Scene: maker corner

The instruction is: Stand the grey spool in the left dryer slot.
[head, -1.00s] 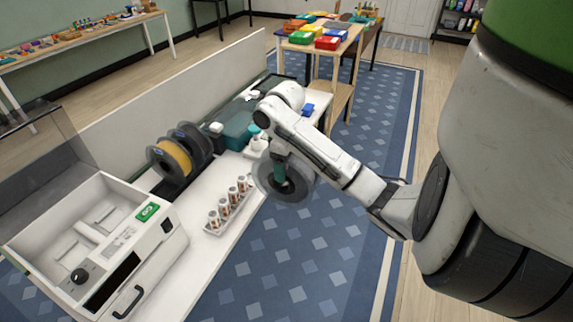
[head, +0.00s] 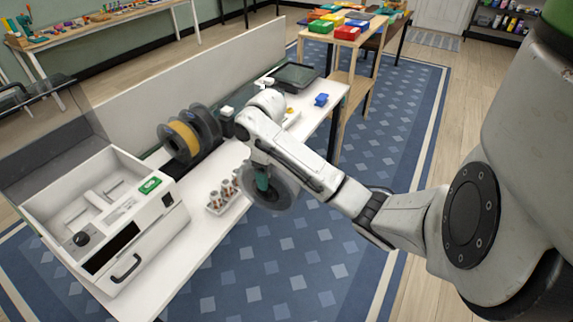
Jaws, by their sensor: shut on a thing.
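My gripper (head: 263,182) is shut on the grey spool (head: 280,197), a translucent grey disc with a dark centre. It holds the spool upright, off the bench's front edge and above the blue rug. My arm hides part of the bench behind it. The dryer (head: 117,215) is a white box at the left end of the bench, its clear lid (head: 55,140) raised. Inside are two slots side by side, the left slot (head: 80,213) and the right slot (head: 107,191); no spool shows in either.
A white rack (head: 224,203) of small cylinders sits between dryer and gripper. A low white partition (head: 200,80) runs along the back.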

